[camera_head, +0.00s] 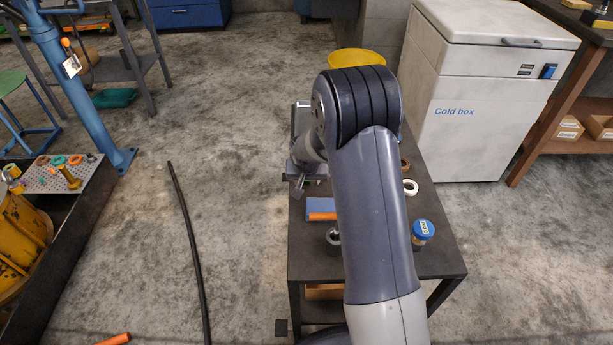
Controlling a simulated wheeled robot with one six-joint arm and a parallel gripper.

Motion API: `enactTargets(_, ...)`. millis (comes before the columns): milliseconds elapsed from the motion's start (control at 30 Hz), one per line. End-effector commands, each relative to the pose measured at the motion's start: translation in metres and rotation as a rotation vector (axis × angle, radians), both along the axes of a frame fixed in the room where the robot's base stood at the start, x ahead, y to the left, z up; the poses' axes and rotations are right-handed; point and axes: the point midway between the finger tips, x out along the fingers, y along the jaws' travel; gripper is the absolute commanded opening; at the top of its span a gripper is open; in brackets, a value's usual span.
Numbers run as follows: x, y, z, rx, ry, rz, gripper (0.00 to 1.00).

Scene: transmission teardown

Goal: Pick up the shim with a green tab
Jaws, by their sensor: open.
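I cannot make out a shim with a green tab for certain. A small teal-green ring-like piece (58,160) lies among other rings on a perforated plate at the far left; it is too small to tell whether it is a tabbed shim. My gripper (299,187) hangs at the left edge of the dark table (440,262) in the middle, far to the right of that plate. Its jaws are open and nothing shows between them. My arm hides part of the table top.
The table holds a white ring (410,187), a blue-lidded jar (423,230), a dark metal cylinder (333,240) and a blue-and-orange item (320,206). A white cold box (470,110) stands behind right. A black hose (186,225) crosses the open floor.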

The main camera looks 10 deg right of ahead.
Motion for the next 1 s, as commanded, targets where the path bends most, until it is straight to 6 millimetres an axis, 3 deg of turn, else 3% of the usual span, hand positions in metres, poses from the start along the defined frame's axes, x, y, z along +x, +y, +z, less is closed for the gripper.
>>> enactTargets(567, 0.0, 0.0, 0.0, 0.0, 0.001, 0.0, 0.0)
enactTargets(867, 0.0, 0.0, 0.002, 0.0, 0.0, 0.0, 0.0)
enactTargets(1000, 0.001, 0.0, 0.019, 0.001, -0.003, -0.001, 0.0)
